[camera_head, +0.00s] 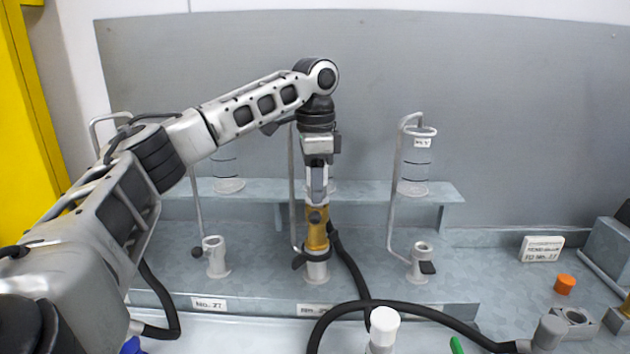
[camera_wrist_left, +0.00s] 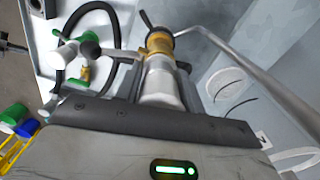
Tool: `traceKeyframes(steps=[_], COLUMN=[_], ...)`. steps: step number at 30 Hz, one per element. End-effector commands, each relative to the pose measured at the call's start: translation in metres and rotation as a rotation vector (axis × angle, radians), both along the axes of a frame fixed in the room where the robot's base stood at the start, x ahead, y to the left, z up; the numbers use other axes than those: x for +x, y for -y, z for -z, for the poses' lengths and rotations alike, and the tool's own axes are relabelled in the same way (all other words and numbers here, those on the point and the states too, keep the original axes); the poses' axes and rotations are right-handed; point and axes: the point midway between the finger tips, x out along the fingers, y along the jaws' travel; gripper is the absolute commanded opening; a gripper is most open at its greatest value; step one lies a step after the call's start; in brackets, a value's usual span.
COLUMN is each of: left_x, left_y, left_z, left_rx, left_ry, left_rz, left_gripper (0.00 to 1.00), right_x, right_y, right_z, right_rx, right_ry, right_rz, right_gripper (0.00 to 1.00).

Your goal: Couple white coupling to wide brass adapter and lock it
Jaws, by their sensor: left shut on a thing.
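My left gripper (camera_head: 317,190) reaches down from above at the middle post. It is shut on a pale fitting, which shows in the left wrist view (camera_wrist_left: 160,85). A brass-coloured adapter (camera_head: 317,232) sits directly below the fitting and also shows in the left wrist view (camera_wrist_left: 158,42). The adapter stands upright over a pale grey post (camera_head: 317,270) with a black lever at its left. A white-topped piece (camera_head: 384,319) stands at the front. I cannot tell which pale piece is the white coupling, nor whether any joint is locked. My right gripper is not in view.
Similar posts stand left (camera_head: 215,258) and right (camera_head: 421,262), with thin bent pipes. A black hose (camera_head: 430,313) loops across the front to a grey connector (camera_head: 548,333). An orange cap (camera_head: 564,285) and a label block (camera_head: 541,249) lie at the right.

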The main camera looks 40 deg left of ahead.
Motion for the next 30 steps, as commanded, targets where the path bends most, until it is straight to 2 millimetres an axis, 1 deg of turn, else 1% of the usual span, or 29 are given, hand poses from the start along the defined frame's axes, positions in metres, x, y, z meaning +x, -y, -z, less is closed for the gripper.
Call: traceKeyframes(steps=[28, 29, 30], left_x=[0.0001, 0.0001, 0.0001], left_y=[0.0000, 0.0000, 0.0000], left_z=[0.0064, 0.0063, 0.0063], left_rx=[-0.001, -0.001, -0.001], left_ry=[0.002, 0.002, 0.002], left_rz=[0.000, 0.000, 0.000], left_gripper=[0.06, 0.41, 0.53], right_x=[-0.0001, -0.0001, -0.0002], right_y=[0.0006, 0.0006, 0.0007], right_z=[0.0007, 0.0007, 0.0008], right_rx=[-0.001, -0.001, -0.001], right_ry=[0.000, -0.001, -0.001], right_rz=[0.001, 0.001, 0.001], right_gripper=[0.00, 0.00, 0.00])
